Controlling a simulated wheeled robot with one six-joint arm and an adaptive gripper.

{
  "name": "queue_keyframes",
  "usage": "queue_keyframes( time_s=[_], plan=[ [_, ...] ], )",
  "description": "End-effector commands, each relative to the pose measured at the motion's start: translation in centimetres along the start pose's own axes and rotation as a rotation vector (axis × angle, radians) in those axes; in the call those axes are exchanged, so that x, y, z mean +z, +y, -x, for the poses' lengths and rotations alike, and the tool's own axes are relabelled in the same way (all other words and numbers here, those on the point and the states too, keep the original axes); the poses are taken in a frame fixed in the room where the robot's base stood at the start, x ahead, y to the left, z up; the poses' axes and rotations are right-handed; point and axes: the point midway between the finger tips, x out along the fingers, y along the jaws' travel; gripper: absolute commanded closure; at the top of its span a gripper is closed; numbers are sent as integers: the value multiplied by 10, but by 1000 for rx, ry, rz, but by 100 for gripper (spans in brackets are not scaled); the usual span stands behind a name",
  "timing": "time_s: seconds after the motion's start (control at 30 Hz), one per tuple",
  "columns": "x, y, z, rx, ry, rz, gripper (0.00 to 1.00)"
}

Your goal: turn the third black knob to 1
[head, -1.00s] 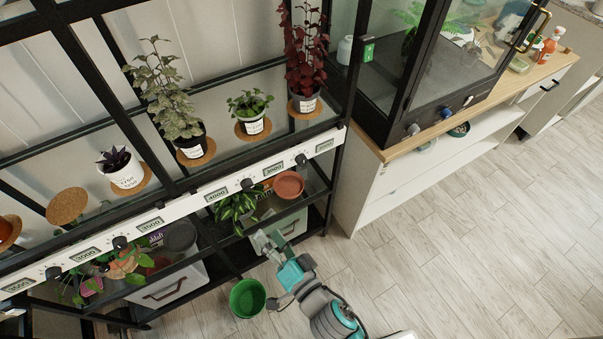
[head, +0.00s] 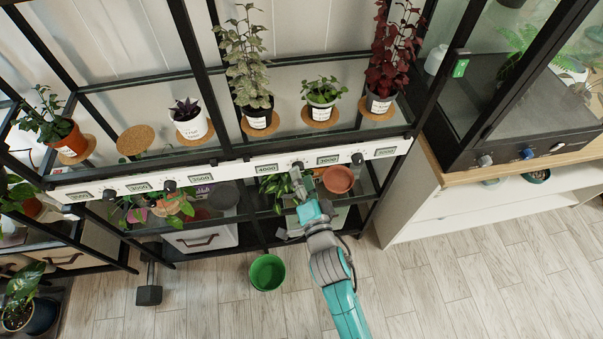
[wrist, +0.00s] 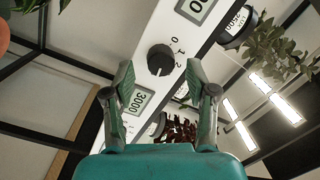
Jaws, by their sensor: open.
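A white rail (head: 235,169) along the shelf front carries black knobs and number plates. The third black knob (head: 298,167) from the left sits between the 4000 plate (head: 266,169) and the 3000 plate (head: 328,160). In the wrist view the knob (wrist: 160,60) is round, with marks 0, 1 and 2 beside it; which mark it points to is unclear. My gripper (head: 300,184) is just below and in front of this knob. In the wrist view my gripper (wrist: 160,80) is open and empty, its fingertips on either side of the knob, apparently not touching it.
Other black knobs (head: 358,158) are on the same rail. Potted plants stand on cork mats above it. A terracotta saucer (head: 338,179) is on the lower shelf, right of my gripper. A green pot (head: 267,272) stands on the floor. The floor at right is clear.

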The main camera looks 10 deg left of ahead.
Motion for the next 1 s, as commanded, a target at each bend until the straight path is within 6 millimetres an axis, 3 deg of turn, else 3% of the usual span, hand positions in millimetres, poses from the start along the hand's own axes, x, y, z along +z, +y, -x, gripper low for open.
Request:
queue_keyframes(
  time_s=[0.2, 0.5, 0.73, 1.0],
  plan=[
    [0, 0, -14, 0, 1, 0, 43],
    [0, 0, -15, 0, 0, 0, 43],
    [0, 0, -14, 0, 0, 0, 100],
    [0, 0, -14, 1, 0, 16, 100]
  ],
)
